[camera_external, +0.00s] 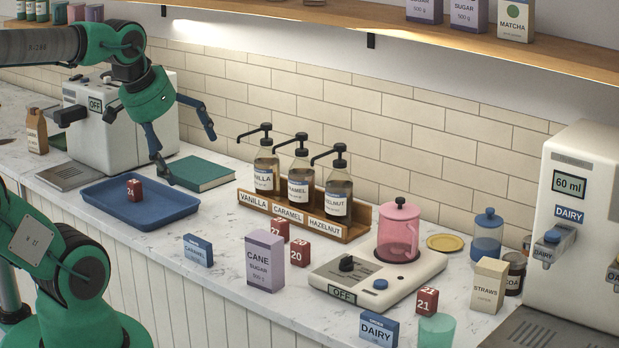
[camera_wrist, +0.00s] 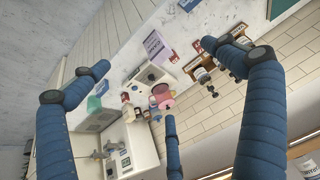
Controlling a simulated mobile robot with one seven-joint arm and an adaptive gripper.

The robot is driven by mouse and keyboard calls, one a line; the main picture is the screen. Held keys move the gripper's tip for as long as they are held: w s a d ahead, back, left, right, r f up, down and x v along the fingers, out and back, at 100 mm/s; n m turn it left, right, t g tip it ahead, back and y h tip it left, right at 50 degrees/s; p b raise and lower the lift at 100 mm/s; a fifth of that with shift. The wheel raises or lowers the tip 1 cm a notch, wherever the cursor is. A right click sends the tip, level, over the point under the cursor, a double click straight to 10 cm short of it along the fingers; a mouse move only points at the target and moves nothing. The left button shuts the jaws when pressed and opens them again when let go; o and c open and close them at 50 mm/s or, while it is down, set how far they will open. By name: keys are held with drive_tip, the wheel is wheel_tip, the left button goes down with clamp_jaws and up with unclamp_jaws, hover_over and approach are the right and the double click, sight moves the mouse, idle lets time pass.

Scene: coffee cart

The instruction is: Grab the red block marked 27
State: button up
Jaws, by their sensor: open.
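Several small red blocks show in the external view. The block behind the cane sugar box (camera_external: 264,262) seems to read 27 (camera_external: 280,229); it is partly hidden and its number is small. Beside it stands a block marked 20 (camera_external: 299,253). A block marked 21 (camera_external: 427,302) stands in front of the pink kettle (camera_external: 398,232). Another block (camera_external: 134,189), its number hard to read, lies in the blue tray (camera_external: 146,212).
The syrup rack (camera_external: 304,219) with three pump bottles stands behind the 27 and 20 blocks. The hotplate (camera_external: 377,277) is to their right. A caramel box (camera_external: 198,251) lies front left. The green book (camera_external: 201,173) is by my fingers. A shelf (camera_external: 420,38) overhangs the counter.

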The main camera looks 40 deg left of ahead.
drive_tip(key=c, duration=1.2)
drive_tip(key=w+a+f+g+p, duration=0.1)
drive_tip(key=w+a+g+p, duration=0.1)
drive_tip(key=w, duration=0.9)
drive_tip(key=w+a+f+g+p, duration=0.1)
drive_tip(key=w+a+p, duration=0.1)
drive_tip(key=w, duration=1)
drive_tip(key=w+a+f+m+g+p, duration=0.1)
drive_tip(key=w+a+f, duration=0.4)
drive_tip(key=w+f, duration=1)
wheel_tip(320, 180, down, 2)
drive_tip(key=shift+g+p, duration=0.6)
drive_tip(key=shift+g, duration=0.2)
drive_tip(key=shift+s, duration=0.1)
